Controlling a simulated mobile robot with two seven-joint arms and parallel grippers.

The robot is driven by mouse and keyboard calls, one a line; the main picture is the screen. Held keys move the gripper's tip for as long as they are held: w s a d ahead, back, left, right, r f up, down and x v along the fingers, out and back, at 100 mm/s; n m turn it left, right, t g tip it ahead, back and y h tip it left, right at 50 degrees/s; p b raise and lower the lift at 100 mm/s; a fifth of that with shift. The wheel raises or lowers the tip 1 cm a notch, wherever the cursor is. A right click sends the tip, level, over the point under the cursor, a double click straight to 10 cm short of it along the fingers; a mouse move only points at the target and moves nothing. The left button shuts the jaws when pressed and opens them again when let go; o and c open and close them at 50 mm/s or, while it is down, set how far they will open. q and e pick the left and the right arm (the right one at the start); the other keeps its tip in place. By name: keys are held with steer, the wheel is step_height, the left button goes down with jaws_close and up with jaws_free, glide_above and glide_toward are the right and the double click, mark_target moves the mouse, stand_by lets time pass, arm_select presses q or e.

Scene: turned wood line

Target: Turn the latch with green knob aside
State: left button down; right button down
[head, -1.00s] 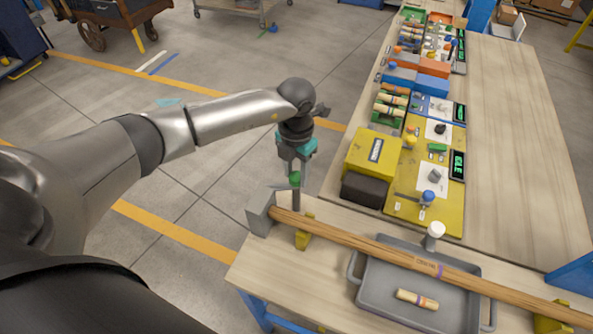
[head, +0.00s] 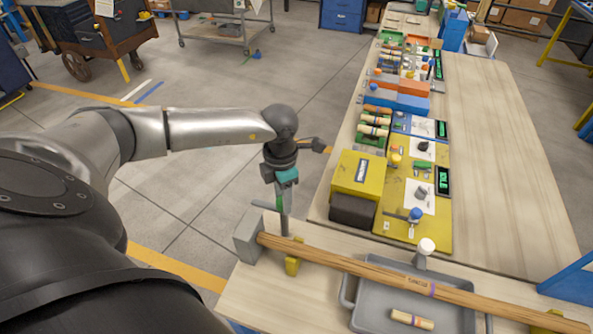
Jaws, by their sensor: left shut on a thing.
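My left gripper (head: 284,203) points down at the near-left end of the wooden rod. It is shut on the green knob (head: 279,201), which is mostly hidden by the fingers. The latch (head: 285,224) shows as a thin dark grey bar below the knob, beside the grey end block (head: 248,236). Its exact angle is hard to tell. The long wooden rod (head: 345,263) runs from the grey block towards the lower right. My right gripper is not in view.
A yellow support (head: 293,264) stands under the rod. A grey tray (head: 357,318) with a short striped wooden piece (head: 411,319) lies below it. A white knob (head: 426,246) stands behind the rod. A yellow box (head: 358,176) and a dark block (head: 352,211) stand right of the gripper.

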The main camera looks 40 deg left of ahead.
arm_select(q)
steer(key=shift+r, duration=0.1)
stand_by(0.4)
steer(key=shift+c, duration=2.1)
jaws_free()
step_height(320, 180, up, 15)
steer(key=b, duration=0.1)
